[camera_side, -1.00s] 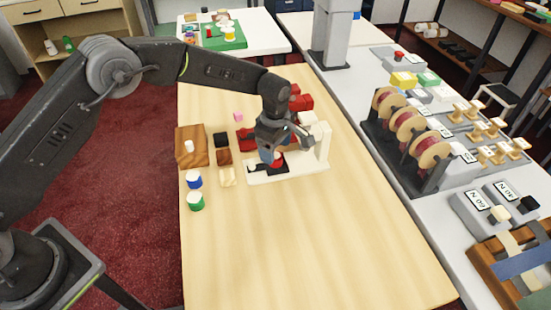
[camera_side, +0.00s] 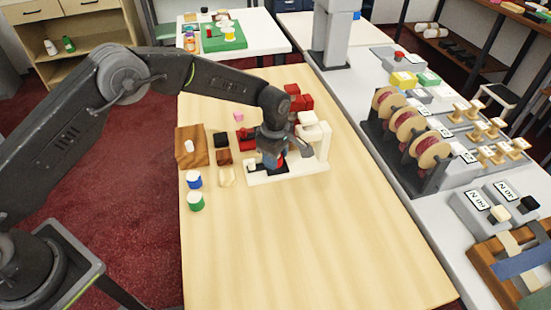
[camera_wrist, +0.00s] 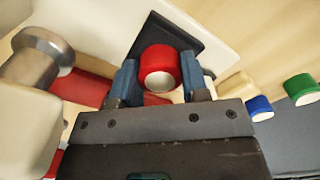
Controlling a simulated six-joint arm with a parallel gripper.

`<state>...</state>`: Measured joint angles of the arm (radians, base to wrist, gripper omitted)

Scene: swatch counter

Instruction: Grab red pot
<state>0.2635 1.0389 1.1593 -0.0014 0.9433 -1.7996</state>
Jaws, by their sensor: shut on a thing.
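The red pot (camera_wrist: 159,67) is a short red cylinder with a pale end. In the wrist view it sits between the two blue fingers of my gripper (camera_wrist: 159,82), which are shut on it. Behind it is a black pad (camera_wrist: 192,38) on a white stand (camera_wrist: 110,22). In the side view my gripper (camera_side: 272,161) is low over the white stand, and a bit of the red pot (camera_side: 281,164) shows beside the fingers. I cannot tell whether the pot still touches the pad.
A blue pot (camera_side: 194,180) and a green pot (camera_side: 196,202) stand at the left table edge. A wooden block (camera_side: 190,146) and small coloured blocks are close by. Red blocks (camera_side: 298,98) lie behind the stand. The front of the table is clear.

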